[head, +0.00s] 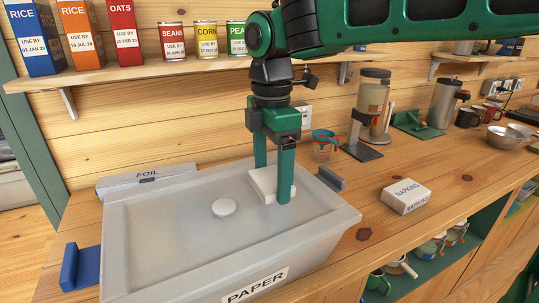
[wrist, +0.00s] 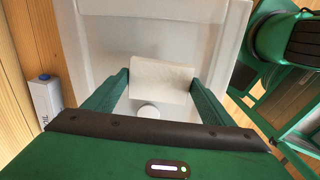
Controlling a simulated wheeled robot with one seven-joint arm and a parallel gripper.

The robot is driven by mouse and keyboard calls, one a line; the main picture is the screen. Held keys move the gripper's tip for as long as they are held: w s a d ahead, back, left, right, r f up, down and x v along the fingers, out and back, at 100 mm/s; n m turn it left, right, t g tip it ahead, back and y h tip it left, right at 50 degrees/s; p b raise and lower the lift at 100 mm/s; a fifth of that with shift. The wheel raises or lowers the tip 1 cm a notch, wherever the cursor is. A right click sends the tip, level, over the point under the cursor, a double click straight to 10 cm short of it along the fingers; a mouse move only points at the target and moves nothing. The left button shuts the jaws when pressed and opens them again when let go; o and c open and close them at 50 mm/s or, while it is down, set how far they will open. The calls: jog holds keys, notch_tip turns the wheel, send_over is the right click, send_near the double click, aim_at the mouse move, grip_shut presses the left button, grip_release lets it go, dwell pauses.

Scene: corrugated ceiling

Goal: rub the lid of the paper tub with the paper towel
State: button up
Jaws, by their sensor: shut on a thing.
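The paper tub (head: 315,262) is a large pale grey bin marked PAPER on its front wall. Its flat lid (head: 165,222) has a round white knob (head: 223,207) in the middle. The knob also shows in the wrist view (wrist: 149,110). My gripper (head: 273,183) points down over the lid's right rear part, right of the knob. It is shut on the paper towel (head: 264,187), a folded white pad. In the wrist view the towel (wrist: 162,80) sits between both green fingers. It looks at or very close to the lid; its underside is hidden.
A foil box (head: 147,179) lies behind the tub. A blue handle (head: 80,267) sticks out at the tub's left. A napkins box (head: 405,197) and measuring cup (head: 324,145) stand to the right. A shelf (head: 130,70) with boxes and cans hangs behind.

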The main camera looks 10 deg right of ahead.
jog(key=shift+r, duration=2.2)
